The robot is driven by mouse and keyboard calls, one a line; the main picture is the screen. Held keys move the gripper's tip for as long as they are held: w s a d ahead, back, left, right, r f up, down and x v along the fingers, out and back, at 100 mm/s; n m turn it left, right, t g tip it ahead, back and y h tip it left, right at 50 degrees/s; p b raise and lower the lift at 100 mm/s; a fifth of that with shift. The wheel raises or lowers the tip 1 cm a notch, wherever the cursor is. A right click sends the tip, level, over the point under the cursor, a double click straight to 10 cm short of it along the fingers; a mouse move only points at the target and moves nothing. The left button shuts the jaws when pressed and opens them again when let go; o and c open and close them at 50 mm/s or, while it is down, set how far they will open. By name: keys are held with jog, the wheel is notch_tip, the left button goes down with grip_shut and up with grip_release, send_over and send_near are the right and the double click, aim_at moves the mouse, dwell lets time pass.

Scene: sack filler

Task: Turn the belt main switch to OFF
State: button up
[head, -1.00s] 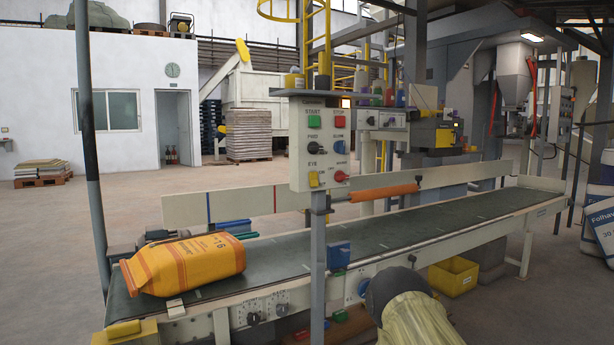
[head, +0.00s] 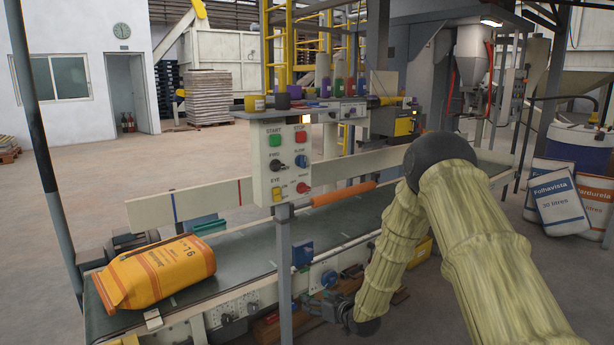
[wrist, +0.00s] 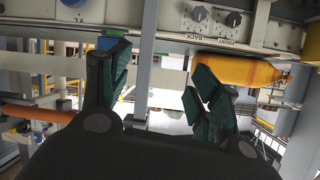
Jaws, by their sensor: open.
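The control box (head: 281,160) stands on a grey post in front of the conveyor. It has a green START button (head: 275,141), a red STOP button (head: 300,137), a black knob (head: 276,164), a blue knob (head: 300,161), a yellow switch (head: 277,194) and a red knob (head: 303,187). The small labels are hard to read, so I cannot tell which is the main switch. My gripper (head: 337,309) is low beside the conveyor frame, well below the box. In the wrist view my gripper (wrist: 155,95) is open and empty, with the post behind its fingers.
An orange sack (head: 158,271) lies on the belt (head: 240,248) at left. A blue box (head: 302,254) and several knobs sit on the conveyor side. In the upside-down wrist view, two black knobs (wrist: 216,17) show near the top.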

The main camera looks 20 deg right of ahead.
aim_at(306, 190)
jog(key=w+d+r+n+t+y+p, duration=0.15)
jog(key=w+r, duration=0.25)
jog(key=r, duration=0.6)
jog(key=w+d+r+t+p, duration=0.1)
jog(key=w+d+r+p, duration=0.25)
jog(key=r, duration=0.65)
jog(key=w+d+r+n+t+y+p, duration=0.15)
jog(key=w+r, duration=0.25)
jog(key=r, duration=0.6)
jog(key=shift+m+h, duration=0.3)
jog(key=shift+h, duration=0.1)
jog(key=p+x, duration=0.1)
jog(key=x, duration=1)
jog(key=shift+d+f, duration=0.1)
jog(key=shift+f, duration=0.05)
jog(key=c, duration=1)
